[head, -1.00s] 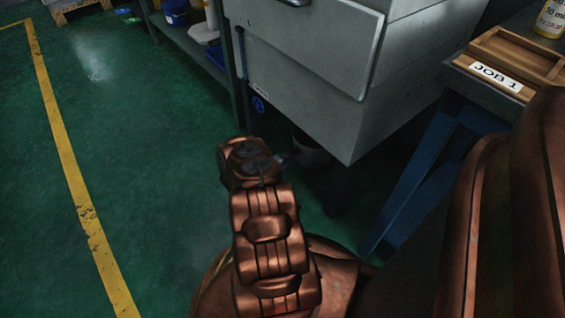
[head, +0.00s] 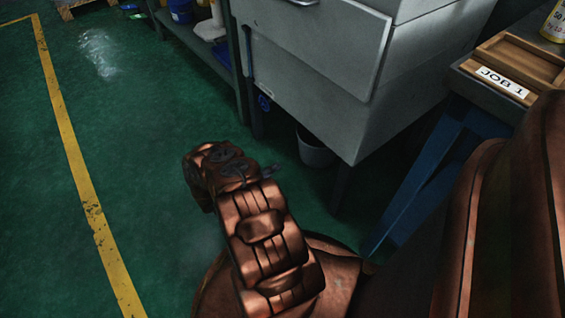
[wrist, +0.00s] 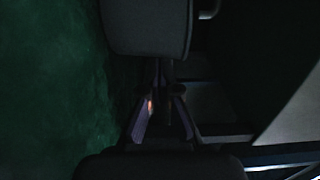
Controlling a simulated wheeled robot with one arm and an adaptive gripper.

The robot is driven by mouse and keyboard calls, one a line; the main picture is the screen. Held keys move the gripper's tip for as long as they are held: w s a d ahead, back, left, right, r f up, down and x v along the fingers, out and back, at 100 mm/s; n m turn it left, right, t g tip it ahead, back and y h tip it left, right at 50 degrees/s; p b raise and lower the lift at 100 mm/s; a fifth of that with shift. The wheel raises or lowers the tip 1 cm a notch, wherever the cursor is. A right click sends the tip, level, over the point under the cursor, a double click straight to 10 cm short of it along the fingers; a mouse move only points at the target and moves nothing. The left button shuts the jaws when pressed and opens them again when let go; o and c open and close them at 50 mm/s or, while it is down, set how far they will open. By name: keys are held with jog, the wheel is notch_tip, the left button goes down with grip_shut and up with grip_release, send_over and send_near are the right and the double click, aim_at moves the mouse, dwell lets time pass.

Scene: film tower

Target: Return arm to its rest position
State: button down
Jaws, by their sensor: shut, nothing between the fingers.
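My copper-coloured arm (head: 262,228) is bent in front of my base, over the green floor, in the head view. Its far end (head: 215,165) points toward the left and stands clear of the grey cabinet. My gripper (wrist: 165,92) shows dimly in the dark wrist view, its fingers drawn together with nothing held.
A grey cabinet (head: 310,55) stands ahead, with a bucket (head: 314,150) under it. A bench with blue legs (head: 425,180) at right carries a wooden tray (head: 515,55) labelled JOB 1. A yellow floor line (head: 75,165) runs at left; the floor between is clear.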

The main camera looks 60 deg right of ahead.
jog(key=shift+w+a, duration=0.15)
jog(key=shift+a, duration=0.25)
jog(key=shift+r, duration=0.1)
